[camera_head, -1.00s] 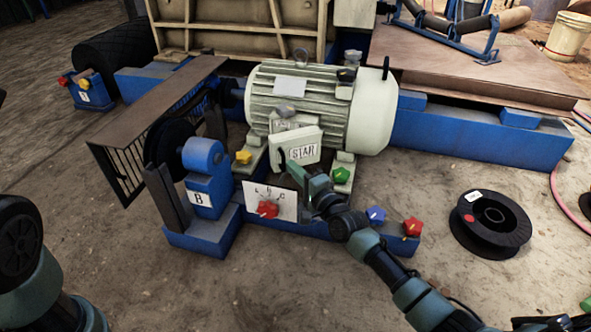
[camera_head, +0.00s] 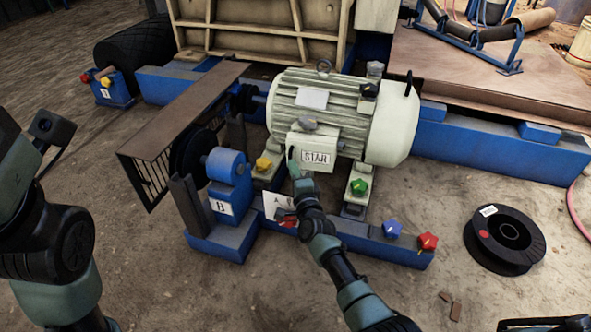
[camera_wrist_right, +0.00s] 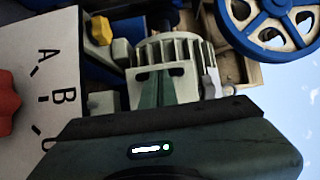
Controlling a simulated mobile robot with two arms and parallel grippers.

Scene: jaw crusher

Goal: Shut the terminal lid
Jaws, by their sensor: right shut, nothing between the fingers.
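The pale terminal lid (camera_head: 318,158) carries a STAR label and stands nearly upright against the front of the terminal box on the grey ribbed motor (camera_head: 340,118). No open gap shows at its front. My right gripper (camera_head: 291,157) is shut and empty at the lid's left edge; I cannot tell whether it touches. In the right wrist view, its two teal fingers (camera_wrist_right: 162,92) lie close together before a pale part, with the motor's fins behind. My left arm stands at the left edge of the head view, its fingers not visible.
A selector plate (camera_wrist_right: 45,85) with a red knob is close to my right wrist. Below the motor are a green knob (camera_head: 359,187), a blue knob (camera_head: 393,229) and a red knob (camera_head: 428,241). A black spool (camera_head: 504,239) lies on open floor at the right.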

